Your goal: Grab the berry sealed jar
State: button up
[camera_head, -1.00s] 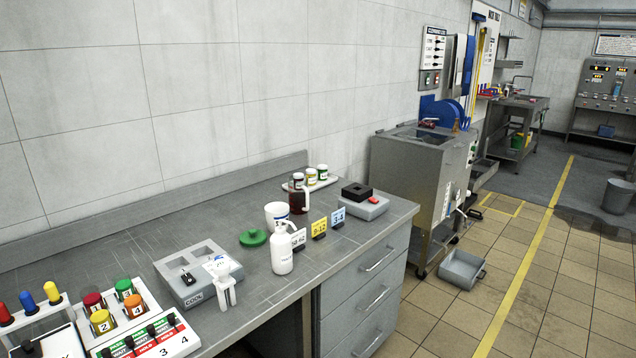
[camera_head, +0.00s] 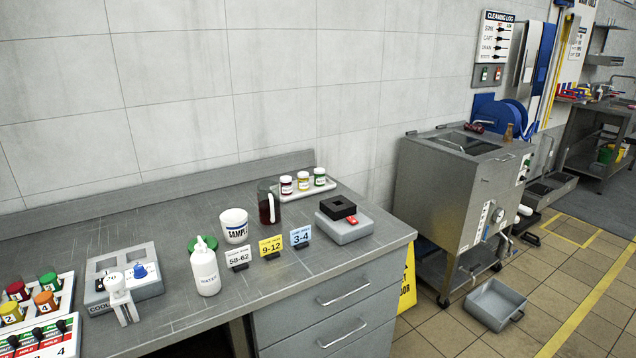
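Three small white-lidded jars stand upright on a white tray at the back of the steel bench, near the wall. The leftmost is a red-banded jar (camera_head: 286,186), the closest match to a berry jar; no label is legible. Beside it are a yellow-banded jar (camera_head: 303,182) and a green-banded jar (camera_head: 319,177). The tray (camera_head: 329,187) shows around their bases. A dark red jug (camera_head: 268,205) stands just left and in front of the red-banded jar. My gripper is not in view.
A white SAMPLE tub (camera_head: 234,226), white bottle (camera_head: 205,270) and number cards (camera_head: 271,247) stand in front of the jars. A grey scale with a black block (camera_head: 338,207) sits to their right. Several numbered jars (camera_head: 46,301) are at left. A grey bin (camera_head: 494,305) is on the floor.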

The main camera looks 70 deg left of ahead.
aim_at(286, 186)
jog(key=i, duration=1.55)
jog(key=u, duration=2.8)
